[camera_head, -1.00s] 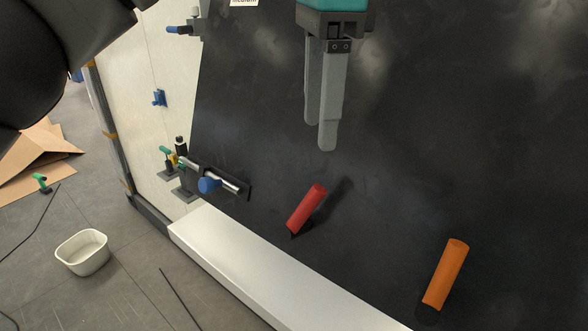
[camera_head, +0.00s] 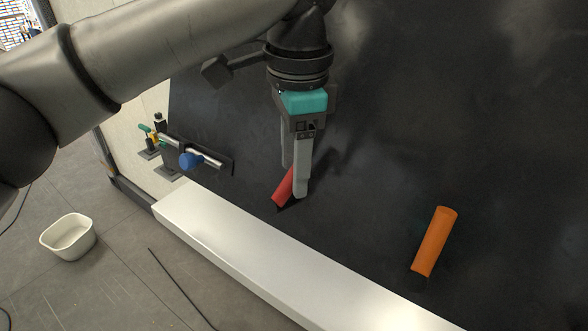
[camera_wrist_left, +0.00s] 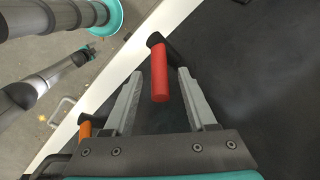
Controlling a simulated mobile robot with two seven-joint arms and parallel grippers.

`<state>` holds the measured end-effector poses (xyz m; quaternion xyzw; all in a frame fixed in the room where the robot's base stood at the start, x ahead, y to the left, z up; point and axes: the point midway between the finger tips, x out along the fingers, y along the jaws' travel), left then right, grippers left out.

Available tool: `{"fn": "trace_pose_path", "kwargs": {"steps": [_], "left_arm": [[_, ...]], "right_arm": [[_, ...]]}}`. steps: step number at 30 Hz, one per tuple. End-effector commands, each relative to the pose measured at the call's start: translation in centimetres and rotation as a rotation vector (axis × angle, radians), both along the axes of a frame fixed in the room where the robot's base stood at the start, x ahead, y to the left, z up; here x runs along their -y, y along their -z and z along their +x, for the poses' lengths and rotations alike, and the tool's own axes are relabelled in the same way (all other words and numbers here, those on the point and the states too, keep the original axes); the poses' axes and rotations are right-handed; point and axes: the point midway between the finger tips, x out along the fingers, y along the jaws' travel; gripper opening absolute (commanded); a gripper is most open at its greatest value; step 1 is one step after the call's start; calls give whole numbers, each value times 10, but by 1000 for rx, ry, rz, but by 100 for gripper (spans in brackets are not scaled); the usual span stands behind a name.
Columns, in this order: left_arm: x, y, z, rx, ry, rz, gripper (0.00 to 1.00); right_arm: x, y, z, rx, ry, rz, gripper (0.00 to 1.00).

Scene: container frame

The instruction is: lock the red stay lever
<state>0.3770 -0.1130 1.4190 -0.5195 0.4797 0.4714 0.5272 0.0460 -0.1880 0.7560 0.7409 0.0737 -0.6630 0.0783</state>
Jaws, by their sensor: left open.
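The red stay lever (camera_head: 283,190) is a red cylinder on the dark panel, just above the white ledge. It leans, with its upper end to the right, and is partly hidden behind my left gripper in the head view. My left gripper (camera_head: 293,182) points down at the panel and is open. In the left wrist view the red lever (camera_wrist_left: 160,75) lies between the two spread fingers of the gripper (camera_wrist_left: 156,88), with a gap on each side. My right gripper is not in view.
An orange lever (camera_head: 434,242) leans on the panel to the right. A blue-knobbed metal bolt (camera_head: 190,161) is mounted to the left. The white ledge (camera_head: 270,255) runs along the panel's bottom. A white tub (camera_head: 68,237) stands on the grey floor.

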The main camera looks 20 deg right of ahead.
Motion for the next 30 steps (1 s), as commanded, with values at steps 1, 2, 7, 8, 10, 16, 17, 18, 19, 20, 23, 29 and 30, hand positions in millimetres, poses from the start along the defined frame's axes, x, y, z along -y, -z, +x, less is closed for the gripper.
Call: {"fn": "trace_pose_path", "kwargs": {"steps": [1, 2, 7, 8, 10, 16, 17, 18, 19, 20, 23, 29, 30], "left_arm": [[0, 6, 1, -2, 0, 0, 57], [0, 9, 1, -2, -1, 0, 57], [0, 17, 2, 1, -1, -1, 57], [0, 18, 2, 1, 0, -1, 57], [0, 18, 2, 1, 0, -1, 57], [0, 18, 2, 1, 0, -1, 52], [0, 18, 2, 0, 0, -1, 49], [0, 18, 2, 0, 0, -1, 44], [0, 18, 2, 0, 0, -1, 41], [0, 18, 2, 0, 0, -1, 38], [0, 18, 2, 0, 0, -1, 26], [0, 18, 2, 0, 0, -1, 4], [0, 18, 2, 1, 0, -1, 0]], "right_arm": [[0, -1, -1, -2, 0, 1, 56], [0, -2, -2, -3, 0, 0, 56], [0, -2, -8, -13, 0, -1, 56], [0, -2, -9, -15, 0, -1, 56], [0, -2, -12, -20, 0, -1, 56], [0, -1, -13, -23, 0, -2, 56], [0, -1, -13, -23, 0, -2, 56], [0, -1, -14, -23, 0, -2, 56], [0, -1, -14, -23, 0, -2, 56], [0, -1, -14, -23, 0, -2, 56], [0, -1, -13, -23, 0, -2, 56], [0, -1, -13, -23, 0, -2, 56], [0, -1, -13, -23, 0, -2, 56]]}}
